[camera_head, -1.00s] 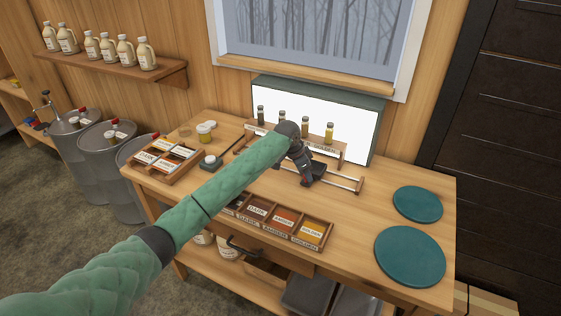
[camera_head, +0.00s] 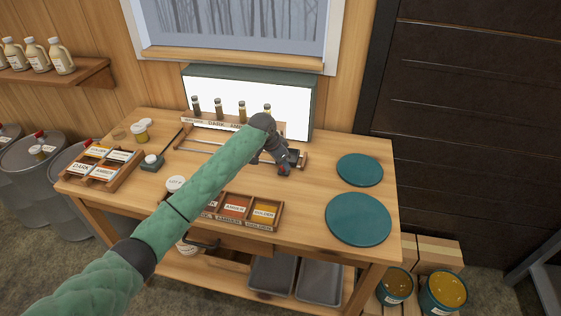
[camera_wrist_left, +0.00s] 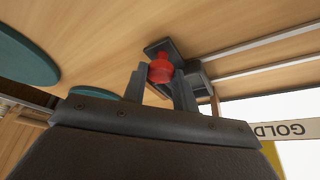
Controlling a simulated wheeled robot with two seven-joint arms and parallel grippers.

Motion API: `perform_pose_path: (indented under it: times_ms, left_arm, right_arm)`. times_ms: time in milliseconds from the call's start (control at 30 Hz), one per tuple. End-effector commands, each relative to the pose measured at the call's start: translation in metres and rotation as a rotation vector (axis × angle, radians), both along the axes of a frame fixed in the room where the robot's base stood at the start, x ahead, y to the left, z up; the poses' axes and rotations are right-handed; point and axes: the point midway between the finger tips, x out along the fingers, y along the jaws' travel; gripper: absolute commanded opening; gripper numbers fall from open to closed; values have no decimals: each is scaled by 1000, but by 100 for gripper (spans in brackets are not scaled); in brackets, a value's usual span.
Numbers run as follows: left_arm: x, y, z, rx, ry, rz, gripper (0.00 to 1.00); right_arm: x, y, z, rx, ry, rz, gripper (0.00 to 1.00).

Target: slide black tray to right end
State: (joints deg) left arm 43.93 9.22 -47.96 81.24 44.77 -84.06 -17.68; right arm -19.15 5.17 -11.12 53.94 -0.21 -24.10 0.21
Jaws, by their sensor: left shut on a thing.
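The black tray (camera_head: 292,155) sits on two thin metal rails (camera_head: 205,150) on the wooden table, close to their right end. In the left wrist view the black tray (camera_wrist_left: 158,47) carries a red knob (camera_wrist_left: 160,68). My left gripper (camera_head: 283,170) reaches over the table to the tray. In the left wrist view its two fingers (camera_wrist_left: 160,88) are shut on the red knob. The arm and gripper partly hide the tray and rails in the head view. My right gripper is not in view.
Sample bottles (camera_head: 218,107) stand on a labelled rack before a white light panel (camera_head: 290,108) behind the rails. Two teal discs (camera_head: 358,218) lie at the table's right. A compartment box (camera_head: 265,213) sits at the front edge, and a card box (camera_head: 100,166) at the left.

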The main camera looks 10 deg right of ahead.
Motion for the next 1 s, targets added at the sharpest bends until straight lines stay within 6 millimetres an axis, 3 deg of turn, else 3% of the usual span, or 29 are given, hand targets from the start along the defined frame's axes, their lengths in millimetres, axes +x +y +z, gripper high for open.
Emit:
perform_pose_path:
  times_ms: [33, 67, 167, 600, 700, 1000]
  left_arm:
    - [-2, -4, -1, -3, 1, -4, 0]
    - [-2, -4, -1, -3, 2, -5, 32]
    - [-2, -3, -1, -3, 1, -4, 49]
    - [-3, 2, 9, -3, -1, -3, 49]
    - [-5, 7, 22, -3, -3, -5, 49]
    - [-12, 19, 60, -2, 0, -5, 49]
  right_arm:
    - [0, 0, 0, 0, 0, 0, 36]
    - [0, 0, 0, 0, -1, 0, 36]
    - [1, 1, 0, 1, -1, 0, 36]
    - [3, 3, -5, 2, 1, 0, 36]
    - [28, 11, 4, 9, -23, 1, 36]
    - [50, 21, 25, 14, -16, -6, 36]
